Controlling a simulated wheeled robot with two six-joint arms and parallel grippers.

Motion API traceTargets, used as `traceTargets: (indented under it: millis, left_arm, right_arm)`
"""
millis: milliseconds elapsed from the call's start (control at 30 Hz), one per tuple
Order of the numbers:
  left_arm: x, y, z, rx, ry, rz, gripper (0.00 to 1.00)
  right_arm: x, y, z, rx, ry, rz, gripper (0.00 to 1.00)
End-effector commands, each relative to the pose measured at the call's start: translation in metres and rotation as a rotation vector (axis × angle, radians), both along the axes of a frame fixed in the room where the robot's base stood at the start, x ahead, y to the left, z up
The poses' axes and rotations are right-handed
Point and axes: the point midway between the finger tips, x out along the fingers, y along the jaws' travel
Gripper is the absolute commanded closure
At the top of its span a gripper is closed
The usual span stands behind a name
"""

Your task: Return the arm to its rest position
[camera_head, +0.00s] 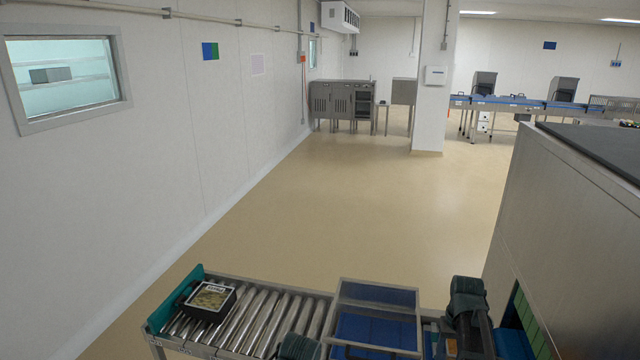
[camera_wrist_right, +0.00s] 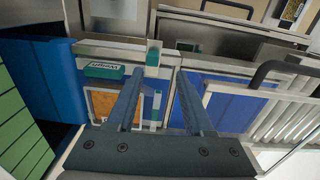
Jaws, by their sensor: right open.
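My right gripper (camera_wrist_right: 160,75) is open in the right wrist view, its two blue-grey fingers spread with nothing held between them. My right arm (camera_head: 467,305) shows at the lower right of the head view, over the right end of the line; its fingers cannot be made out there. A dark rounded part at the bottom middle of the head view looks like my left arm (camera_head: 299,347); the left gripper is not visible. A black tray with printed top (camera_head: 209,299) sits on the left end of the roller conveyor (camera_head: 262,318).
A metal-framed cover (camera_head: 378,291) with blue panels adjoins the rollers. A large steel cabinet (camera_head: 560,220) stands close at right. In the wrist view, a teal lettered box (camera_wrist_right: 104,71), an orange-filled container (camera_wrist_right: 100,104) and a black handle (camera_wrist_right: 275,68) lie near the fingers. The floor beyond is clear.

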Motion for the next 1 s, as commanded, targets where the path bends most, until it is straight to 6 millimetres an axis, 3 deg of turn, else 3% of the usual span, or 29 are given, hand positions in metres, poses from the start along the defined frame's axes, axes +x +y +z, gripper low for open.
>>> traceTargets:
  millis: [267, 467, 567, 700, 800, 1000]
  left_arm:
    - [0.000, 0.000, -0.018, 0.000, 0.000, -0.002, 0.48]
    - [0.000, 0.000, -0.038, 0.001, 0.000, -0.004, 0.48]
    - [0.000, 0.000, -0.052, 0.001, 0.000, -0.006, 0.48]
    - [0.000, 0.000, -0.078, 0.002, 0.000, -0.009, 0.48]
    - [0.000, 0.000, -0.091, 0.002, 0.001, -0.011, 0.48]
    - [0.000, 0.000, -0.103, 0.003, 0.000, -0.013, 0.48]
  right_arm:
    - [-0.014, 0.051, -0.018, -0.010, 0.010, 0.074, 0.48]
    - [-0.035, 0.110, -0.038, -0.022, 0.021, 0.169, 0.48]
    - [-0.055, 0.148, -0.052, -0.032, 0.027, 0.234, 0.48]
    - [-0.097, 0.207, -0.077, -0.053, 0.039, 0.355, 0.48]
    - [-0.124, 0.239, -0.090, -0.067, 0.044, 0.428, 0.48]
    - [-0.157, 0.271, -0.102, -0.085, 0.048, 0.513, 0.48]
